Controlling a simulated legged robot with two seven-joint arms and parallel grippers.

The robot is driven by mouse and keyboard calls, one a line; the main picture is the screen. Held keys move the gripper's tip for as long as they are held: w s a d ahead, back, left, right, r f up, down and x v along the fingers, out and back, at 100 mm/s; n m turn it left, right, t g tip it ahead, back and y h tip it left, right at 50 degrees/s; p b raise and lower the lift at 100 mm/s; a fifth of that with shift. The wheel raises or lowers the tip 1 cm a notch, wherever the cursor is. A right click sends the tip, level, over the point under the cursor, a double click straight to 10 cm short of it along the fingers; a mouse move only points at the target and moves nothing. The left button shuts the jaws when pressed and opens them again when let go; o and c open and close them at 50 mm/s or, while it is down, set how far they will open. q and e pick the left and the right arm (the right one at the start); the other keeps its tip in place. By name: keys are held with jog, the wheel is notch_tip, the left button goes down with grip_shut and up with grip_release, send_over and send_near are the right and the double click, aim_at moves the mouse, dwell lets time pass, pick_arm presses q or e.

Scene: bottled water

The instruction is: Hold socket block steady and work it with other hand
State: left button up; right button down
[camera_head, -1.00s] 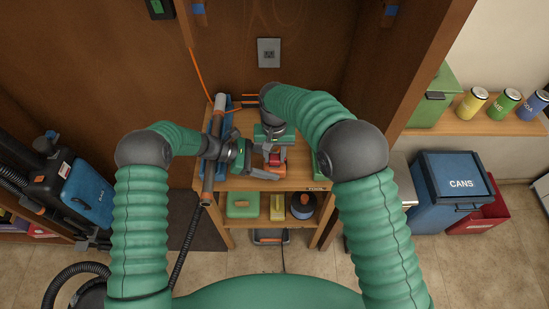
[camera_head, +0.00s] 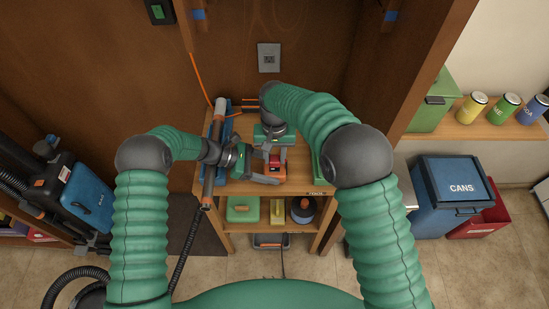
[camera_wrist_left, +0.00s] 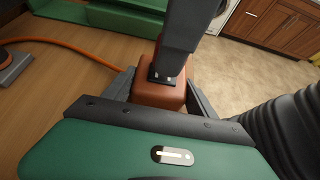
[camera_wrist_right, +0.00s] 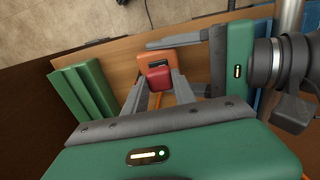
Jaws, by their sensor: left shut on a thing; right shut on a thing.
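The orange socket block (camera_head: 279,170) is above the cart's wooden top, with a dark slot on one face. My left gripper (camera_wrist_left: 158,100) is shut on the block from the left; the block (camera_wrist_left: 158,94) shows between its fingers in the left wrist view. My right gripper (camera_wrist_right: 158,88) is shut on a red piece (camera_wrist_right: 158,77) set against the block (camera_wrist_right: 182,55). How far the red piece sits into the block is hidden. In the head view the right gripper (camera_head: 274,152) comes from behind and partly covers the red piece.
An orange cord (camera_head: 197,75) hangs at the back left. A grey pipe-like bar (camera_head: 214,150) stands left of the block, close to my left wrist. A wall socket (camera_head: 269,57) is behind.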

aim_at(275, 158)
jog(key=shift+r, duration=2.1)
pick_arm(q)
jog(key=o, duration=1.3)
jog(key=shift+o, duration=0.2)
jog(key=v, duration=1.2)
jog(key=shift+a+f, duration=0.1)
jog(key=shift+a, duration=0.05)
jog(key=shift+f, duration=0.1)
pick_arm(e)
jog(key=shift+f, duration=0.1)
